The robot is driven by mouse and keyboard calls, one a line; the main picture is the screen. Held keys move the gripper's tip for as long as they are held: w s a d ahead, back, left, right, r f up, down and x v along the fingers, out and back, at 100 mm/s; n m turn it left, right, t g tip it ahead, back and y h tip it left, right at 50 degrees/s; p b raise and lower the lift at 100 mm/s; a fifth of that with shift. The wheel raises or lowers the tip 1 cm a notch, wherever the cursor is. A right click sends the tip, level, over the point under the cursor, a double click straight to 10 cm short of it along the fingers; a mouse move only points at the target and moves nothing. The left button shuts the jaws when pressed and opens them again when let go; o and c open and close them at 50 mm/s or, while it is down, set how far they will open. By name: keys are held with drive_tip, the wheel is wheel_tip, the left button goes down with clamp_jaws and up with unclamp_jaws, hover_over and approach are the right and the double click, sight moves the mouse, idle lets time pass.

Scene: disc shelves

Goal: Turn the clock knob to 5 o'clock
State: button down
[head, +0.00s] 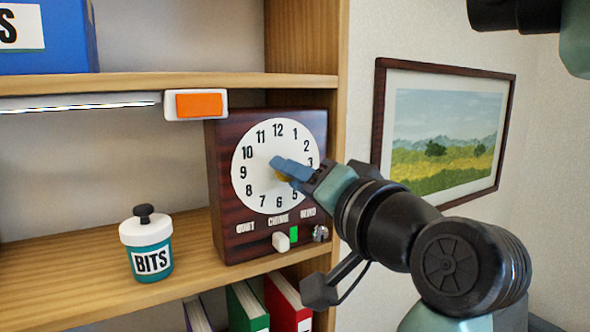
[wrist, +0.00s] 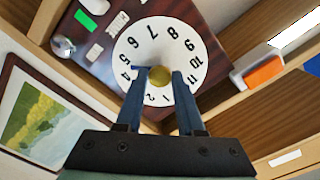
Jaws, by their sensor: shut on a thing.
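The clock (head: 221,181) is a dark wood box with a white numbered dial (head: 279,142), standing on the shelf. Its round brass knob (head: 281,176) is at the dial's centre and mostly covered by my fingers in the head view. My gripper (head: 285,170) reaches in from the right, with its blue fingers at the dial's centre. In the wrist view the knob (wrist: 160,77) lies between the two fingertips of my gripper (wrist: 159,76), which is shut on it. The hour the knob points to cannot be made out.
Below the dial are a white switch (head: 281,242), a green tag (head: 294,234) and a small metal knob (head: 320,233). A teal BITS jar (head: 149,261) stands to the left. An orange-fronted white box (head: 198,105) is just above the clock's left corner. A framed picture (head: 441,137) hangs at right.

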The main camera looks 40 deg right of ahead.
drive_tip(key=shift+m, duration=1.1)
drive_tip(key=shift+p, duration=0.3)
drive_tip(key=c, duration=0.5)
unclamp_jaws()
drive_tip(key=shift+c, duration=0.2)
drive_tip(key=b+v, duration=0.5)
drive_tip(key=v, duration=0.8)
drive_tip(key=shift+d, duration=0.1)
